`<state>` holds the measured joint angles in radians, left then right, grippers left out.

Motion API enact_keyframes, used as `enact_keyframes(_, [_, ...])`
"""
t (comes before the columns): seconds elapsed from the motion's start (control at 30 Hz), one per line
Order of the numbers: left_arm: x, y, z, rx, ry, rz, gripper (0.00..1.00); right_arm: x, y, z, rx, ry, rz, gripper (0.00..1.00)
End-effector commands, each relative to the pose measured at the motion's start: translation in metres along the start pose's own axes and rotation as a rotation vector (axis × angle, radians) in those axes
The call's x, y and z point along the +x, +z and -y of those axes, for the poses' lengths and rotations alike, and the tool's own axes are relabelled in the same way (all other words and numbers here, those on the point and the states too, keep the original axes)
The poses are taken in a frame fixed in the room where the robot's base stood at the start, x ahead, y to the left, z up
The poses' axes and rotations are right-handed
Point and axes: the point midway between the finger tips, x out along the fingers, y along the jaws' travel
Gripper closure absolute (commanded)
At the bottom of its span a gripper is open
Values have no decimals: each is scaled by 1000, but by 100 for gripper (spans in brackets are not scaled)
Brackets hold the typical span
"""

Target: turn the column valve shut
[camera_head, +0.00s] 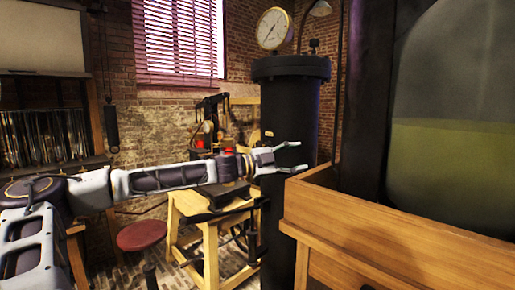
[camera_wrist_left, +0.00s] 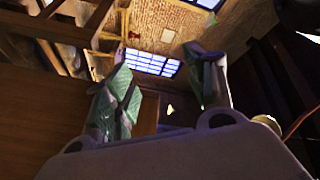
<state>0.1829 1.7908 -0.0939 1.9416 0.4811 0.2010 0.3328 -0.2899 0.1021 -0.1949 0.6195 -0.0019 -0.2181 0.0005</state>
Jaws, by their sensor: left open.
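The tall black column (camera_head: 289,110) stands in the middle of the head view. A small dark knob (camera_head: 313,45) sits on its lid; I cannot tell whether this is the valve. No valve handle shows clearly on the column. My left gripper (camera_head: 302,156) is open and empty, its two fingers pointing right in front of the column's body. I cannot tell whether it touches the column. In the left wrist view the open fingers (camera_wrist_left: 156,52) stand apart with nothing held between them. My right gripper is not in view.
A round white gauge (camera_head: 274,28) is above the column. A wooden cabinet edge (camera_head: 390,230) fills the right front, close to the gripper. A wooden stand (camera_head: 208,238) and a red stool (camera_head: 144,235) are below my left arm. A window (camera_head: 178,40) is behind.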

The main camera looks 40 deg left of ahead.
Motion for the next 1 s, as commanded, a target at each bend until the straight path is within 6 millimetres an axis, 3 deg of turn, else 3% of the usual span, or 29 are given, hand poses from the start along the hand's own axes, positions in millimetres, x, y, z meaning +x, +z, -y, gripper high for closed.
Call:
enact_keyframes(0.2, [8,-3,-8,-152,-39,-59,45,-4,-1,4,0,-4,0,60])
enact_keyframes(0.47, [3,4,-6,-325,-106,-107,45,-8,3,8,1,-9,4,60])
enact_keyframes(0.77, [-20,30,5,-516,-209,-134,45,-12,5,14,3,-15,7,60])
enact_keyframes(1.0, [-55,62,16,-654,-309,-134,45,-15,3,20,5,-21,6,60])
